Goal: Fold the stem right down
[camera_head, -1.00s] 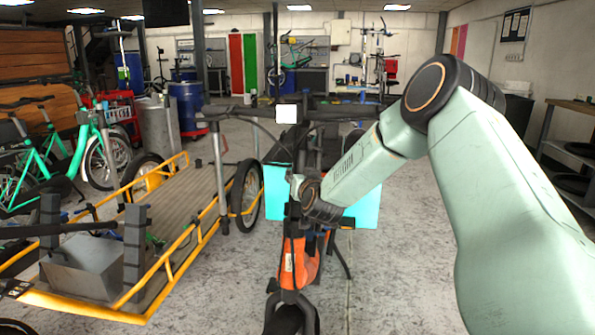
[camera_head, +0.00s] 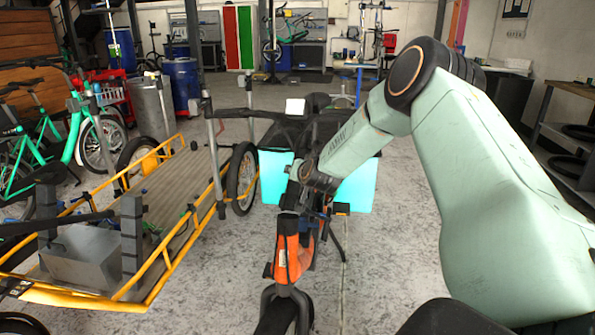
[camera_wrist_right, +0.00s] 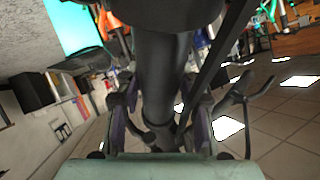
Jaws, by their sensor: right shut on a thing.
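The bike in front of me has an orange front frame (camera_head: 291,257) and a dark front wheel (camera_head: 282,315). Its dark handlebar (camera_head: 250,113) carries a small white display (camera_head: 295,106). In the right wrist view the stem (camera_wrist_right: 165,75) is a thick dark tube between my fingers. My right gripper (camera_wrist_right: 162,125) is shut around it. In the head view my right gripper (camera_head: 297,193) is at the front of the bike, above the orange part, and its fingers are mostly hidden. My left gripper is not in view.
A cyan box (camera_head: 358,190) sits behind the stem. A yellow-railed cargo bed (camera_head: 185,205) with a grey metal block (camera_head: 85,262) stands at the left. Green bikes (camera_head: 75,150) stand beyond it. The floor right of the bike is open up to a bench (camera_head: 570,130).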

